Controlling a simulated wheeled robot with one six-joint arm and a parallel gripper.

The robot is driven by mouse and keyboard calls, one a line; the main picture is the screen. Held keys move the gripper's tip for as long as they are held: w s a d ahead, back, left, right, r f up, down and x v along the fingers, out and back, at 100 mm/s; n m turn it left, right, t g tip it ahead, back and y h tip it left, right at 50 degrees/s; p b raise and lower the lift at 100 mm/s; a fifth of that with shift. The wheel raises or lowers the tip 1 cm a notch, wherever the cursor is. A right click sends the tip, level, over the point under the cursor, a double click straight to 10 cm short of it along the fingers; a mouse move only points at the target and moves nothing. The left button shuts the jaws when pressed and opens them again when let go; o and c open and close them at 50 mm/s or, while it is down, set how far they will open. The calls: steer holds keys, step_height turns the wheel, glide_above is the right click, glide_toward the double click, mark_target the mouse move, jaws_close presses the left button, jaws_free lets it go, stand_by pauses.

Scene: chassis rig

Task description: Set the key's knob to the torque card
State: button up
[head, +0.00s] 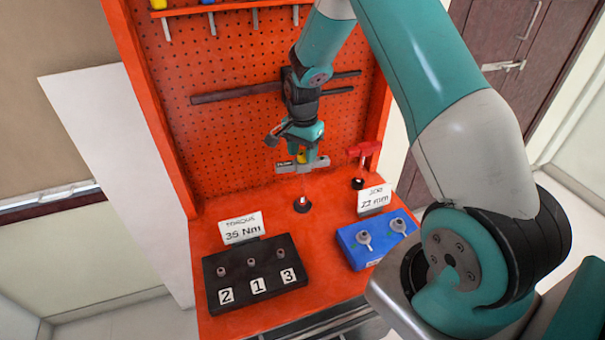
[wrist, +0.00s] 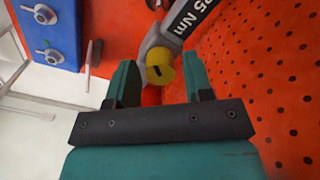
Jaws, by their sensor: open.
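The key (head: 312,165) is a grey wrench-like tool held level above a thin stand on the bench. Its yellow knob (head: 301,157) has a dark slot mark in the wrist view (wrist: 160,72). The key's dark label there appears to read 25 Nm. My gripper (head: 302,146) is open above the key. In the wrist view its two teal fingers (wrist: 160,85) stand apart on either side of the knob, with gaps showing; I see no firm contact. The torque card (head: 241,228) reads 35 Nm and stands at the bench's left.
A black block (head: 254,288) marked 2, 1, 3 stands at the front left. A blue block (head: 364,256) with sockets and a job card (head: 373,200) reading 22 mm are at right. A red tool (head: 363,150) stands behind that card. The orange pegboard (head: 220,130) rises close behind the key.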

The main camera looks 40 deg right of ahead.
steer(key=n, duration=1.1)
steer(key=c, duration=0.6)
steer(key=m, duration=0.6)
steer(key=shift+p, duration=0.35)
steer(key=m, duration=0.5)
